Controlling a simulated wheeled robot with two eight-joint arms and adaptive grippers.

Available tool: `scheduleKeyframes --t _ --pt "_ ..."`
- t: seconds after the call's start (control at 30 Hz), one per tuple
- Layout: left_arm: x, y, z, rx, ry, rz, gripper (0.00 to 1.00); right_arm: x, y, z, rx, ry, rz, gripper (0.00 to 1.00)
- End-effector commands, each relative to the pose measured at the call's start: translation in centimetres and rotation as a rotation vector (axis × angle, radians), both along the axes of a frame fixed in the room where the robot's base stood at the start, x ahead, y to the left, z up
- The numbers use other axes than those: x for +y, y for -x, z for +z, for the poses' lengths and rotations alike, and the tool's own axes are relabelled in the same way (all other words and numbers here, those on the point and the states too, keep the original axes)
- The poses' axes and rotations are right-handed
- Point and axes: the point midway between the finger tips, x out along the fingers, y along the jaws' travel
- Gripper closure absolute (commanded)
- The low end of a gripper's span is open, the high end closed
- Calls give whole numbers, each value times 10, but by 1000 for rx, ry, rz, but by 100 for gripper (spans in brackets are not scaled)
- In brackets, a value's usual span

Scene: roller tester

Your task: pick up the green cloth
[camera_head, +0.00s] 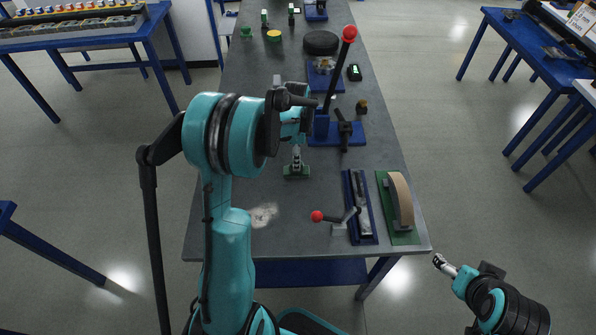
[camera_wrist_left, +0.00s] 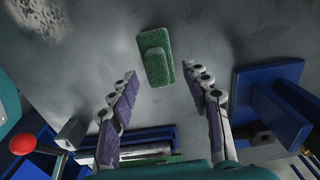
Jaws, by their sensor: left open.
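The green cloth (camera_wrist_left: 156,62) lies flat on the grey table in the left wrist view, a small folded rectangle with a smaller layer on top. In the head view the green cloth (camera_head: 296,172) shows just below my left gripper (camera_head: 297,154), partly hidden by it. In the left wrist view my left gripper (camera_wrist_left: 160,78) is open, its two purple-padded fingers apart and the cloth beyond and between their tips. Nothing is held in it. My right gripper (camera_head: 441,262) is off the table's right front corner, too small to tell if open.
A blue press with a red-knobbed lever (camera_head: 349,34) stands right of the left gripper. A second red-knobbed lever (camera_head: 317,216), a blue rail fixture (camera_head: 352,190) and a green-based block with a brown curved top (camera_head: 402,200) are near the front.

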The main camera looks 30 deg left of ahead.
Motion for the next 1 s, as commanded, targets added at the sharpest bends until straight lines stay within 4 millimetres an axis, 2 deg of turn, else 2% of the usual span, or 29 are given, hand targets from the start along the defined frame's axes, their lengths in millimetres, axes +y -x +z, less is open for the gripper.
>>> scheduleKeyframes --t 0.1,0.2,0.43,0.47,0.63,1.0 --pt "-3 3 -23 0 0 0 52 0 0 -11 0 0 0 20" --pt "-3 2 -35 0 0 1 52 0 0 -15 0 0 0 20" --pt "-3 2 -37 -1 -1 1 52 0 0 -14 0 0 0 20" --pt "-3 2 -37 -1 -1 1 54 0 0 -14 0 0 0 20" --pt "-3 2 -37 -1 -1 1 99 0 0 -14 0 0 0 20" --pt "-3 3 -36 -1 -1 1 100 0 0 -13 0 0 0 20"
